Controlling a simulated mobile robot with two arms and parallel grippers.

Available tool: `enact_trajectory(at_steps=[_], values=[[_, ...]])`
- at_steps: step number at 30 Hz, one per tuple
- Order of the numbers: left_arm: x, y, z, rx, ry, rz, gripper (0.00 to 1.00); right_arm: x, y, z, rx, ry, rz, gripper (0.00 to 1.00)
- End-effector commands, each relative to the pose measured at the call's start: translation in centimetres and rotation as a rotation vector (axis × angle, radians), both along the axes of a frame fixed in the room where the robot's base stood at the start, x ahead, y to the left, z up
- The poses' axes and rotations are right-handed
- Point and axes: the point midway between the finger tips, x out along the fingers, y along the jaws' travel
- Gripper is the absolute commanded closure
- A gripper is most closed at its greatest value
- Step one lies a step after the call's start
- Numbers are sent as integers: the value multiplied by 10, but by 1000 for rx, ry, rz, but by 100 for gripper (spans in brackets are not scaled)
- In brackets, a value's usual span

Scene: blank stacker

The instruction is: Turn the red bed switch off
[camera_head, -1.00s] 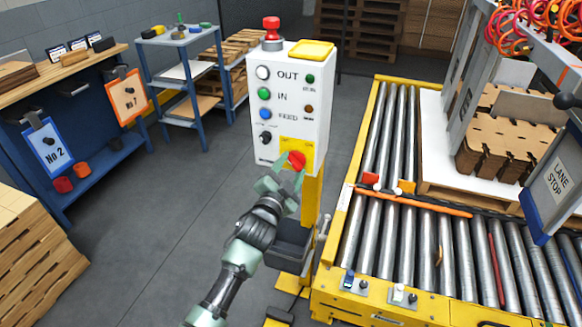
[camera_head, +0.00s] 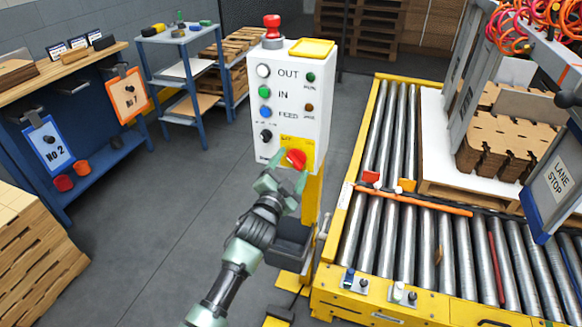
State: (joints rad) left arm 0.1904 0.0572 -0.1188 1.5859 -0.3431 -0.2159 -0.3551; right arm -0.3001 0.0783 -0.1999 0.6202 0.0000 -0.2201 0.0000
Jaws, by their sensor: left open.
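A white control box (camera_head: 290,105) stands on a yellow post in the head view. A red rotary switch (camera_head: 297,157) sits on a yellow plate (camera_head: 302,144) at the lower right of the box's front. My left gripper (camera_head: 288,168) is open in front of the switch, with a fingertip on either side of it. The red knob shows between the fingertips. I cannot tell whether the fingers touch it. My right gripper is not in view.
Buttons for OUT, IN and FEED and a black selector (camera_head: 265,136) are on the same face. A red mushroom button (camera_head: 272,27) tops the box. A roller conveyor (camera_head: 400,240) stands at right. Open floor (camera_head: 170,230) lies at left.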

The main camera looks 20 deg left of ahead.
Motion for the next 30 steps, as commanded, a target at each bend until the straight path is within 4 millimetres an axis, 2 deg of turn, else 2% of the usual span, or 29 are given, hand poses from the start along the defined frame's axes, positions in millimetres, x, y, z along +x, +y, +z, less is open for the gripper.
enact_trajectory(at_steps=[5, 12, 15, 30], values=[[-21, 1, -2, 1, 2, -1, 27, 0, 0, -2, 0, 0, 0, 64], [-62, 2, -3, 0, 4, 1, 27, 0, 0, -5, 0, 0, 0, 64], [-72, 3, -2, -1, 3, 0, 27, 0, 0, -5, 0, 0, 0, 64], [-77, 3, -1, 0, 2, 1, 27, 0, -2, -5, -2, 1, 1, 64]])
